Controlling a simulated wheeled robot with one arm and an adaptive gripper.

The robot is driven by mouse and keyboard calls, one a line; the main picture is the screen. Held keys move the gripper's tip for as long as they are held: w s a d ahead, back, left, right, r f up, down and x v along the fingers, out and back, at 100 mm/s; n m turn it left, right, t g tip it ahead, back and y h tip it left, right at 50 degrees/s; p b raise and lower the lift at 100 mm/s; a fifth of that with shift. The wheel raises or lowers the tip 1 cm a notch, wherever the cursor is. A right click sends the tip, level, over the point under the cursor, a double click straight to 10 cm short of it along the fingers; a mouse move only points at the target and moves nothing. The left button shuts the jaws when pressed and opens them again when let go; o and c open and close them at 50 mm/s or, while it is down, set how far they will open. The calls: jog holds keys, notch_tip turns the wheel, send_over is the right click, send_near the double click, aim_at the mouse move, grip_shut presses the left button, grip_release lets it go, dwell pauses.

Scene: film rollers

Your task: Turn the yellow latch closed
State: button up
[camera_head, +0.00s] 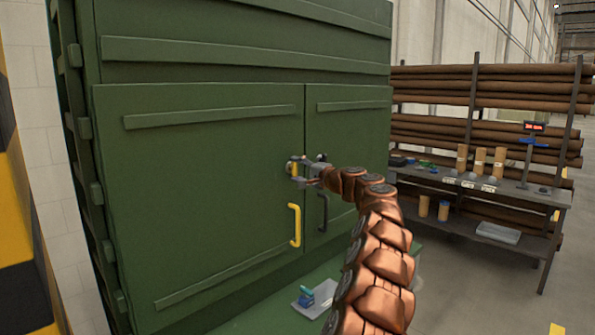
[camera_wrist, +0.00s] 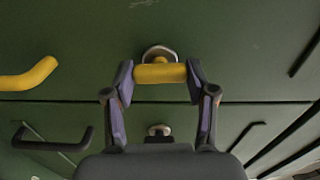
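The yellow latch (camera_wrist: 160,74) is a short bar on a round metal base on the left door (camera_head: 205,190) of the green cabinet. It lies across the gap between my fingertips in the wrist view. In the head view it shows as a small yellow bit (camera_head: 293,170) by my gripper (camera_head: 294,170), standing about upright. My gripper (camera_wrist: 159,76) has one finger at each end of the bar and appears shut on it, with no clear gap. The fingertips partly cover the bar's ends.
A yellow door handle (camera_head: 296,225) is below the latch, and a dark handle (camera_head: 323,212) is on the right door. A second metal latch base (camera_wrist: 160,130) sits across the door seam. A workbench (camera_head: 500,190) with several cylinders stands at the right.

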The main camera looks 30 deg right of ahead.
jog(key=o, duration=0.4)
jog(key=shift+o, duration=0.2)
jog(key=shift+v, duration=0.8)
jog(key=v, duration=1)
jog(key=shift+s, duration=0.2)
jog(key=shift+d, duration=0.1)
